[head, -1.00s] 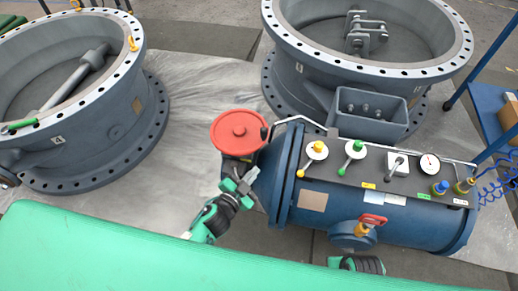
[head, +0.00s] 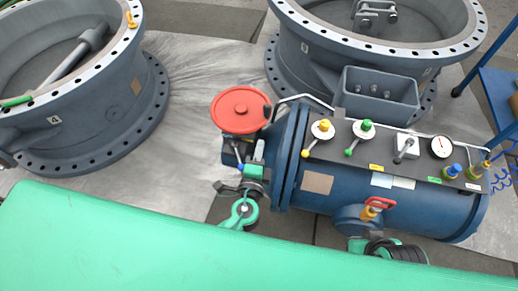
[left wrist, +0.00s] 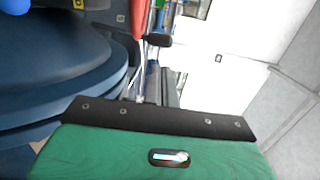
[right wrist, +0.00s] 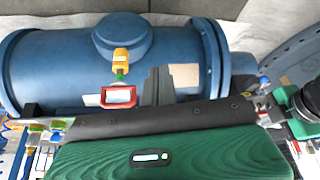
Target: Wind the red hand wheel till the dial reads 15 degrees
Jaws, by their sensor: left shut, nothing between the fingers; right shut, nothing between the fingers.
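The red hand wheel (head: 240,106) lies flat, face up, at the left end of the blue cylinder (head: 330,195). A thin red edge, likely the wheel (left wrist: 138,18), shows in the left wrist view. A round white dial (head: 442,146) sits on the dark panel; its reading is too small to tell. My left gripper (head: 259,149) is shut and empty, just below and right of the wheel in the head view; I cannot tell whether it touches. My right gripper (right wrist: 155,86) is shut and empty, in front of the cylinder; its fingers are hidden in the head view.
The panel carries yellow (head: 323,129) and green (head: 364,130) levers. A red-handled yellow valve (head: 376,205) juts from the cylinder's front. Two large grey-blue valve bodies (head: 95,120) (head: 350,60) stand behind. A green surface (head: 110,235) spans the front.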

